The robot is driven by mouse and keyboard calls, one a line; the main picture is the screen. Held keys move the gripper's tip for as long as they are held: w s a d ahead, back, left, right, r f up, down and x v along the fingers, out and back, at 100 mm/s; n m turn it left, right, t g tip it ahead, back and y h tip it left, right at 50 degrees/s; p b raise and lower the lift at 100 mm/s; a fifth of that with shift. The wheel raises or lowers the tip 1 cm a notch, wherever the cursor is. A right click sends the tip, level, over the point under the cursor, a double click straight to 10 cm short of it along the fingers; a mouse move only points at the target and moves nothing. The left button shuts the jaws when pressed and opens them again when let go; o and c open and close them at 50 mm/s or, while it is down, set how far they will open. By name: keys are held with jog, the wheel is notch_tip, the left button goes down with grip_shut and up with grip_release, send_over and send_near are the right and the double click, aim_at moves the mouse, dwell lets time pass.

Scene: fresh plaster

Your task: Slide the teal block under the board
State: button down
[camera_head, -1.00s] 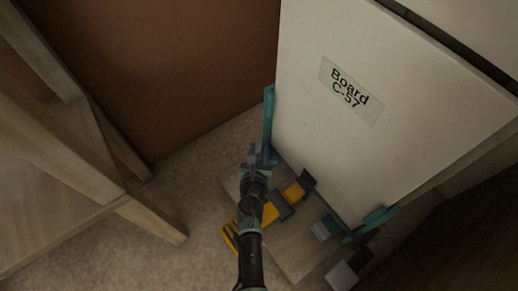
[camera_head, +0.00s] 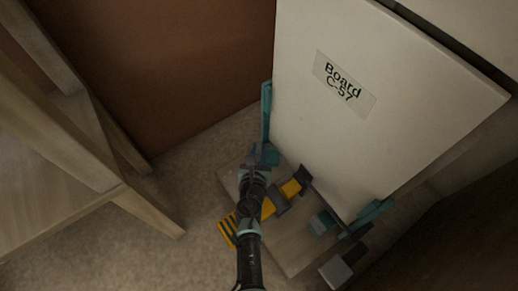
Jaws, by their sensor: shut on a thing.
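The white board (camera_head: 400,110), labelled "Board C-57", stands upright and a little tilted between a teal upright bracket on its left (camera_head: 266,110) and another at its lower right (camera_head: 372,214). My gripper (camera_head: 260,160) is at the board's lower left, close to the left bracket's foot. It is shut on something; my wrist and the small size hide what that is.
A yellow lever with black stripes (camera_head: 228,232) runs under my arm toward the board's foot, over a wooden base plate (camera_head: 290,245). A grey block (camera_head: 336,272) is at the lower right. A wooden frame (camera_head: 150,208) stands left, before a brown wall (camera_head: 170,70). Carpet between is clear.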

jog(key=c, duration=0.7)
grip_release()
jog(key=shift+d, duration=0.1)
jog(key=shift+c, duration=0.2)
jog(key=p+v, duration=0.5)
jog(key=v, duration=0.8)
jog(key=shift+p, duration=0.3)
